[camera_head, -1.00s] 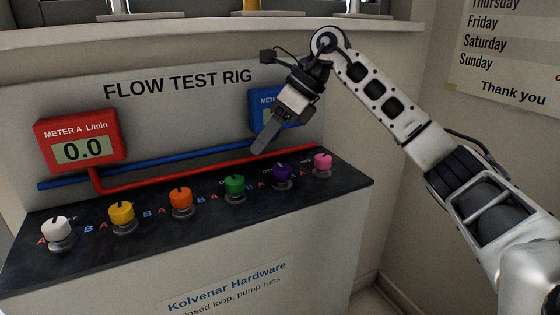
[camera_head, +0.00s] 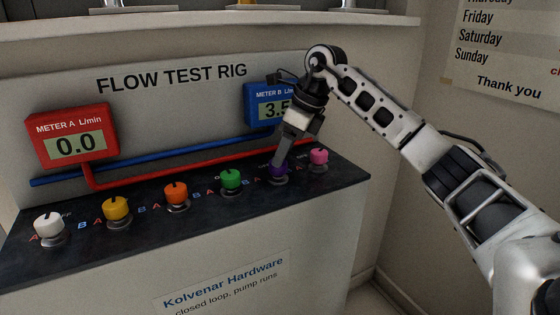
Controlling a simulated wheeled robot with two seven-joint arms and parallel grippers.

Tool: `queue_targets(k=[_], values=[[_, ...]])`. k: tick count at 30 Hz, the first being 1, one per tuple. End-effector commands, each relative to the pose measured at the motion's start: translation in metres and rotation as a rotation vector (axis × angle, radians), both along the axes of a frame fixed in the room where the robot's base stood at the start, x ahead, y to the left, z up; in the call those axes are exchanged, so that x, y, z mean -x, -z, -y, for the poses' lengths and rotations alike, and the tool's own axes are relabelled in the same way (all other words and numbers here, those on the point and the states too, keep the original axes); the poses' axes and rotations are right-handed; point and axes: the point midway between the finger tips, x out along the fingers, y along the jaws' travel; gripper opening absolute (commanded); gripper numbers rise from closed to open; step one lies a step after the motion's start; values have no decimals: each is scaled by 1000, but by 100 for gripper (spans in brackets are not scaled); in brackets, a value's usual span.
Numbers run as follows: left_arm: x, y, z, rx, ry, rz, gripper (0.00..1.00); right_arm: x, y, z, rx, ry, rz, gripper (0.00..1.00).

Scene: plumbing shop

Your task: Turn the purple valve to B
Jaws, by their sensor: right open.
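The purple valve (camera_head: 278,171) is a small round knob on the dark top of the flow test rig, between the green and pink valves. My right gripper (camera_head: 280,157) points down at it, with its fingertips at the knob and partly covering it. The gripper is open; I cannot tell whether its fingers touch the knob. The knob's pointer is hidden by the fingers. The blue meter B (camera_head: 268,107) behind reads about 3.5, its right part hidden by my gripper. The red meter A (camera_head: 72,139) reads 0.0. My left gripper is not in view.
The white (camera_head: 48,224), yellow (camera_head: 117,208), orange (camera_head: 176,194), green (camera_head: 230,180) and pink (camera_head: 318,157) valves stand in a row, the green and pink close beside the purple one. Red and blue pipes (camera_head: 150,161) run behind them. A wall is at the right.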

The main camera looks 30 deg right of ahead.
Motion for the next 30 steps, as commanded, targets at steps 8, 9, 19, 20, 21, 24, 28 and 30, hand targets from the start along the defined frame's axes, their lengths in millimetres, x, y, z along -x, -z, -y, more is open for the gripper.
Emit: queue_targets(k=[8,9,19,20,21,24,28,30], values=[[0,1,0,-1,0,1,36,-9,28,-8,0,-1,0,59],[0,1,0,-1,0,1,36,-9,30,-8,-1,-1,0,59],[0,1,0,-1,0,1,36,-10,31,-8,-1,-1,0,48],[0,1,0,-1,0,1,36,-10,31,-8,-1,-1,0,40],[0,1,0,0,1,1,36,-10,30,-8,-1,-1,0,29],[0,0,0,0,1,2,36,-10,30,-8,-1,-1,0,15],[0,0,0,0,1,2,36,-10,30,-8,-1,2,0,15],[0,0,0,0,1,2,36,-10,30,-8,-1,9,0,15]])
